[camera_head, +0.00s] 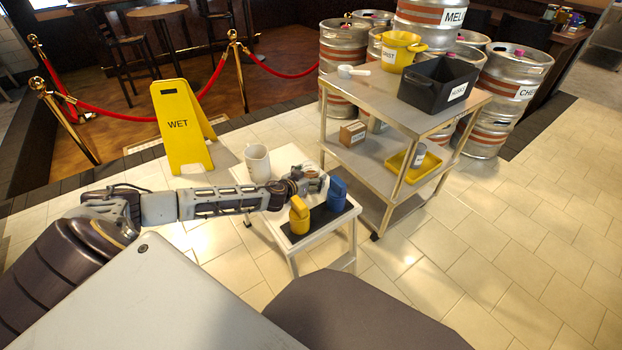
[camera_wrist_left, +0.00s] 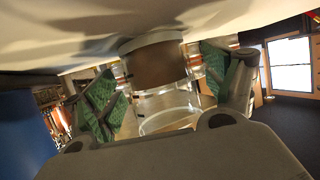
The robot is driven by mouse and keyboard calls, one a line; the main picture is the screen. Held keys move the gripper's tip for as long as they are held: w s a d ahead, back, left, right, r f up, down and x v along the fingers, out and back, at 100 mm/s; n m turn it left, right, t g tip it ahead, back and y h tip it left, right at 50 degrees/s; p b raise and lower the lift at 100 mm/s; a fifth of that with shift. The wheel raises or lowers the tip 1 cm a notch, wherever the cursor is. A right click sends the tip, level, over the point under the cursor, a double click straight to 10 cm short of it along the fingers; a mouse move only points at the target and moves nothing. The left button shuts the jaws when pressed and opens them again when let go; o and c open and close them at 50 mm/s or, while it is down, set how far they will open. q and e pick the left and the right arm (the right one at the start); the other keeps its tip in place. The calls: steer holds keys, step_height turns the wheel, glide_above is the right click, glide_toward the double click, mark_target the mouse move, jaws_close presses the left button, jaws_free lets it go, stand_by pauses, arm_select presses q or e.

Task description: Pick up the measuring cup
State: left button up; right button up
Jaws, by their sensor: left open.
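In the left wrist view a clear cup (camera_wrist_left: 155,65) with a brown lower part, apparently the measuring cup, shows upside down between the two green-padded fingers of my left gripper (camera_wrist_left: 163,85). The fingers are apart, one on each side of it; I cannot tell whether they touch it. In the head view my left gripper (camera_head: 313,182) is low over the small white table (camera_head: 281,255), and it largely hides the cup there. My right gripper is not in view.
A blue container (camera_head: 337,192) and a yellow one (camera_head: 299,215) stand close to my left gripper on a dark mat. A white mug (camera_head: 257,162) stands behind the forearm. A steel cart (camera_head: 343,92) holds a white scoop (camera_head: 352,71), yellow bucket (camera_head: 400,50) and black bin (camera_head: 437,84).

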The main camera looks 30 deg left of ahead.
arm_select(q)
steer(key=shift+w+f, duration=0.15)
steer(key=shift+w, duration=0.2)
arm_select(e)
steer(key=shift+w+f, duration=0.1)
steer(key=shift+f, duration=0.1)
arm_select(q)
steer(key=c, duration=1.2)
steer(key=shift+r, duration=0.2)
steer(key=shift+c, duration=0.2)
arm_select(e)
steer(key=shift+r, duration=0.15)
arm_select(q)
steer(key=shift+r+p, duration=0.3)
steer(key=shift+r, duration=0.15)
step_height(320, 180, up, 9)
steer(key=p, duration=0.3)
steer(key=shift+p, duration=0.3)
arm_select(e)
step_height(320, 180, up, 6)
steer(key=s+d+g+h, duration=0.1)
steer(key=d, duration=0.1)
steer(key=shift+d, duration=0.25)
arm_select(q)
steer(key=shift+f, duration=0.1)
